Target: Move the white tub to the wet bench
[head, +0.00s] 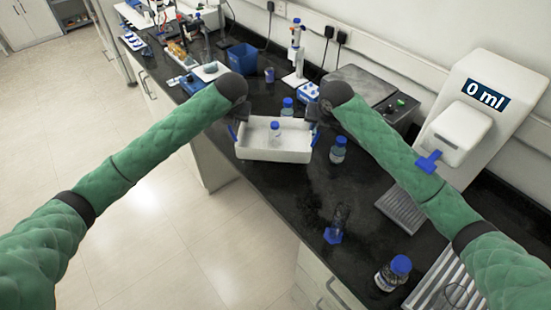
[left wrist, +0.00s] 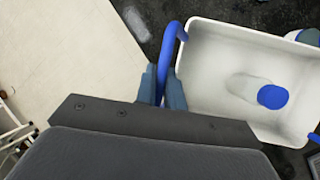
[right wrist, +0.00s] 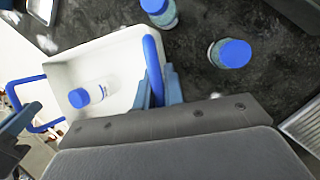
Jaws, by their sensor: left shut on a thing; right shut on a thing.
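The white tub (head: 270,155) is a shallow tray with a blue handle at each end, and a blue-capped bottle (head: 275,133) stands in it. My left gripper (head: 236,124) is shut on the tub's left blue handle, seen close in the left wrist view (left wrist: 170,60). My right gripper (head: 316,122) is shut on the right blue handle, seen close in the right wrist view (right wrist: 153,68). The tub looks roughly level at the front edge of the black bench (head: 300,205). I cannot tell whether it touches the bench top.
A blue-capped bottle (head: 338,150) stands right of the tub and another (head: 287,107) behind it. A white dispenser reading 0 ml (head: 482,105), a blue-footed cylinder (head: 336,225) and a bottle (head: 393,273) stand further right. A blue bin (head: 242,58) stands behind left. Open floor lies left.

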